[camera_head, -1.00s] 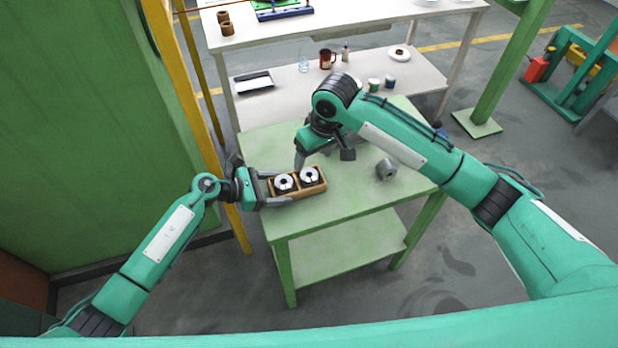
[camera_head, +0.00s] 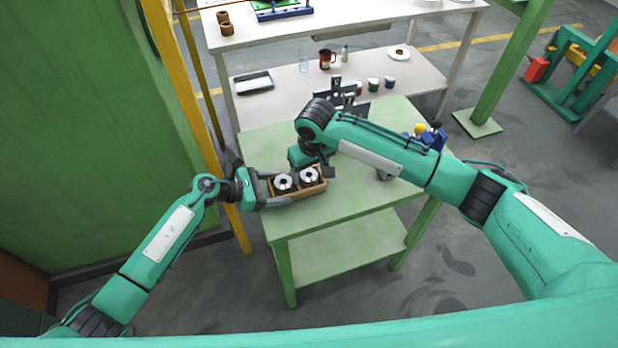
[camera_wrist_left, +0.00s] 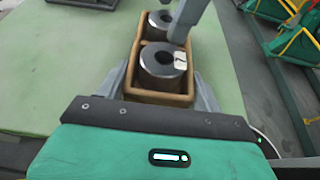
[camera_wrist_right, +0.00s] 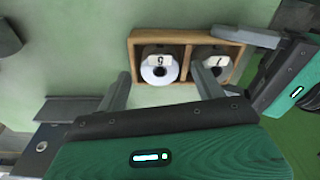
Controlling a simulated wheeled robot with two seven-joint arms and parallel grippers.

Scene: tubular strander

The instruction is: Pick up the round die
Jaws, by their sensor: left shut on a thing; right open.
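A wooden box (camera_head: 312,189) with two compartments sits on the green table. Each compartment holds a round grey steel die with a centre hole: the left die (camera_head: 284,182) and the right die (camera_head: 308,176). In the right wrist view both show pale number tags, on the right die (camera_wrist_right: 160,68) and the left die (camera_wrist_right: 217,68). My left gripper (camera_wrist_left: 158,90) is shut on the box, a finger along each long side. My right gripper (camera_wrist_right: 160,82) is open and empty above the box. Its fingers appear either side of the right die, one over the divider; contact cannot be told.
A dark bracket (camera_head: 345,98) and a blue holder with yellow and black knobs (camera_head: 426,136) stand at the table's back. A white shelf unit (camera_head: 285,85) with cups stands behind.

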